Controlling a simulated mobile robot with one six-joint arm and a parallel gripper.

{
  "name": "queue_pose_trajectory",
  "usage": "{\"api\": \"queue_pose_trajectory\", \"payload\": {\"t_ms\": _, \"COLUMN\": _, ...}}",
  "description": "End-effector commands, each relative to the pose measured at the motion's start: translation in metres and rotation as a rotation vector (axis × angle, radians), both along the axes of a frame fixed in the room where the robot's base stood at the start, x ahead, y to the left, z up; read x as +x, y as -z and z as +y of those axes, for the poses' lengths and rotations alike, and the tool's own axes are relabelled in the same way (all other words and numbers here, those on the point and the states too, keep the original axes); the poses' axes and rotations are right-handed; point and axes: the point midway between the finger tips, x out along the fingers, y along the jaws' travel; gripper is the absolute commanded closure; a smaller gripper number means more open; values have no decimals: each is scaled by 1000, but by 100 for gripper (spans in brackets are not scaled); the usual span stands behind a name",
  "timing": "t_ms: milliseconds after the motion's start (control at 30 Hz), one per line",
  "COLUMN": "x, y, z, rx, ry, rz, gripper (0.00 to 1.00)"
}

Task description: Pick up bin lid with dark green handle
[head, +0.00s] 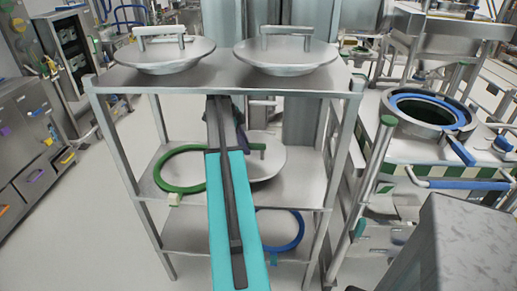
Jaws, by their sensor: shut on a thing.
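A grey metal lid (270,166) is at the middle shelf of the metal rack, right of my arm. Its bar handle (257,147) looks dull green-grey. My arm covers the lid's left part. My gripper (241,143) is at the left end of this handle, mostly hidden behind my arm, and is shut on the lid's handle. I cannot tell whether the lid touches the shelf.
Two lids with grey handles (174,56) (287,56) stand on the rack's top (220,75), above my arm. A green ring (163,178) lies left on the middle shelf (305,180). A blue ring (298,235) is below. Rack posts flank my arm; a bin with blue rim (430,112) is right.

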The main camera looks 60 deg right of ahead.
Motion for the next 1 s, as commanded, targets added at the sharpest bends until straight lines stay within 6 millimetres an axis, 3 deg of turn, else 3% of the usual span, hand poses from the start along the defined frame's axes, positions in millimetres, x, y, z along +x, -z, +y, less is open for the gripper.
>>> {"api": "queue_pose_trajectory", "payload": {"t_ms": 100, "x": 17, "y": -1, "z": 6, "rx": -3, "ry": -1, "rz": 2, "gripper": 100}}
{"api": "queue_pose_trajectory", "payload": {"t_ms": 400, "x": 41, "y": -2, "z": 15, "rx": -4, "ry": 1, "rz": 2, "gripper": 100}}
{"api": "queue_pose_trajectory", "payload": {"t_ms": 1000, "x": 45, "y": -3, "z": 17, "rx": -4, "ry": 1, "rz": 2, "gripper": 100}}
